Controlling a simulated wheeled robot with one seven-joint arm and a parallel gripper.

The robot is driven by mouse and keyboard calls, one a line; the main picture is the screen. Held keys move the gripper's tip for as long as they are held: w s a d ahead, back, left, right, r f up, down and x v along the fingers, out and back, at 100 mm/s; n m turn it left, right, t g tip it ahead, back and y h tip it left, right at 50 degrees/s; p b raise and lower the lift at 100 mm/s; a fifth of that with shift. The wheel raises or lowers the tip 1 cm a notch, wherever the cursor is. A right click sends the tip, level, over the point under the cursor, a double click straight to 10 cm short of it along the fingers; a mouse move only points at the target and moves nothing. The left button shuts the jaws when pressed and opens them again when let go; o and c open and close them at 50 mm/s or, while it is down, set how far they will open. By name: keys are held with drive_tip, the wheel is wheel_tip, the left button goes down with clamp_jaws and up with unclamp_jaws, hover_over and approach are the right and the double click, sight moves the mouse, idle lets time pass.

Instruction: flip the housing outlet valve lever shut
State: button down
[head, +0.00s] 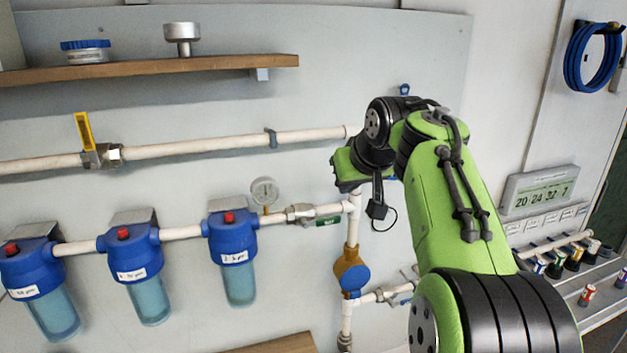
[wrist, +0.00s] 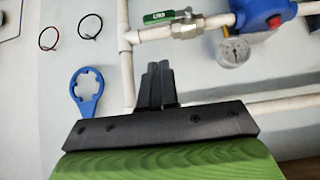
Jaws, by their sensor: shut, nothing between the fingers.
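The outlet valve (head: 300,214) sits on the white pipe just right of the third blue filter housing (head: 233,240). Its green lever (head: 328,221) lies along the pipe, pointing right toward the vertical pipe. In the wrist view the lever (wrist: 166,16) is at the top, left of the metal valve body (wrist: 187,26). My gripper (wrist: 157,66) is shut and empty, its dark fingers together below the lever in that picture and apart from it. In the head view my green wrist (head: 350,168) is above and right of the lever; the fingertips are not clearly visible there.
A pressure gauge (head: 264,191) stands just left of the valve. The vertical pipe (head: 353,228) carries a brass and blue fitting (head: 352,275). A yellow-handled valve (head: 84,132) is on the upper pipe. A blue wrench (wrist: 87,90) hangs on the wall in the wrist view.

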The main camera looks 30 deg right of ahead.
hover_over(326, 221)
drive_tip(key=s, duration=0.2)
wheel_tip(326, 221, down, 6)
drive_tip(key=r, duration=0.1)
drive_tip(key=shift+w+d+f, duration=0.1)
drive_tip(key=shift+d+f, duration=0.1)
drive_tip(key=shift+f, duration=1.1)
drive_tip(key=shift+d+f, duration=0.15)
drive_tip(key=shift+f, duration=1.1)
